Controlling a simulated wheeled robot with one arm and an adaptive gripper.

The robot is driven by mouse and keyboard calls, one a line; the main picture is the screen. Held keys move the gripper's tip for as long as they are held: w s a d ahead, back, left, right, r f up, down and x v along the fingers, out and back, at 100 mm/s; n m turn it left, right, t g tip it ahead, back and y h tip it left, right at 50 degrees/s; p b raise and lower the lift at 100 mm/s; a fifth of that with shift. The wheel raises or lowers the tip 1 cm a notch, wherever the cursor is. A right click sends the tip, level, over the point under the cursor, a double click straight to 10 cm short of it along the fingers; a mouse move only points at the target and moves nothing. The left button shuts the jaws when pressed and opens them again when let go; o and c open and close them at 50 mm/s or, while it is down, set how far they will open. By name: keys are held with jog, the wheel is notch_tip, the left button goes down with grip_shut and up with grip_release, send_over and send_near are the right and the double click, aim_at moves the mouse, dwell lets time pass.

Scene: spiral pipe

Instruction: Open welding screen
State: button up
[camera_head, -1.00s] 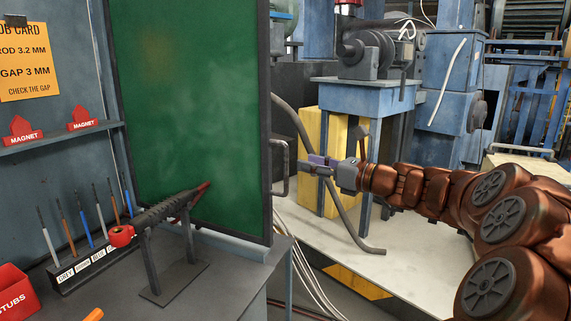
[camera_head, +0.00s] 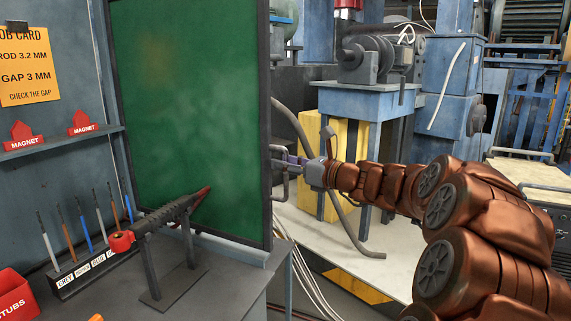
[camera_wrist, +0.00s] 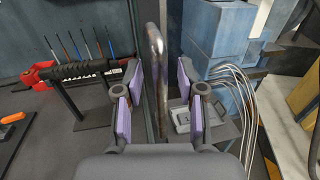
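The welding screen (camera_head: 190,110) is a green panel in a dark frame, standing upright at the back edge of the workbench in the head view. Its grey bar handle (camera_head: 283,172) sticks out from the frame's right edge. In the wrist view the handle (camera_wrist: 156,70) stands upright between the two purple-padded fingers. My gripper (camera_head: 290,160) is at the handle from the right. In the wrist view my gripper (camera_wrist: 160,105) is open, with gaps between both pads and the bar. In the head view the fingertips are partly hidden by the handle.
A welding torch on a stand (camera_head: 165,222), a rack of rods (camera_head: 85,268) and a red stubs box (camera_head: 14,295) are on the bench left of the screen. A curved hose (camera_head: 345,220) and yellow block (camera_head: 340,165) stand behind my arm.

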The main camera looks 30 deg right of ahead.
grip_shut()
dwell(0.4)
jog(key=shift+s, duration=0.15)
